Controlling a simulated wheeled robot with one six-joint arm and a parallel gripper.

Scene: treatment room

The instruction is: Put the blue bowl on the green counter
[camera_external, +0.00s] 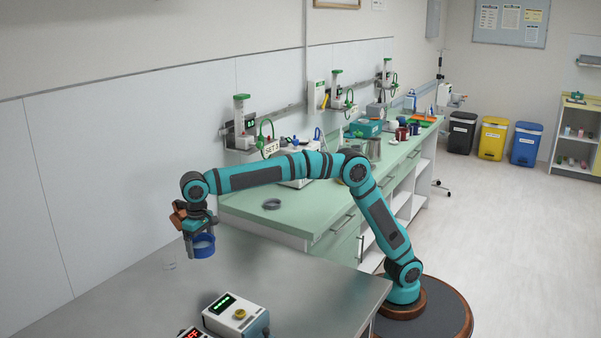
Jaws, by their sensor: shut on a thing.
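The blue bowl (203,247) hangs from my gripper (196,228) in the external view. My gripper is shut on it, and the bowl is held above the grey table, apart from its surface. The fingertips are small and partly hidden by the bowl and the wrist. The green counter (318,208) runs along the wall to the right of the bowl, behind the grey table. My arm reaches left across the near part of the counter.
The grey table (310,293) carries a white device with a yellow knob (236,314). A grey ring-shaped item (271,204) lies on the counter's near end, with bare green surface around it. Several instruments crowd the counter farther back, including a metal container (367,149).

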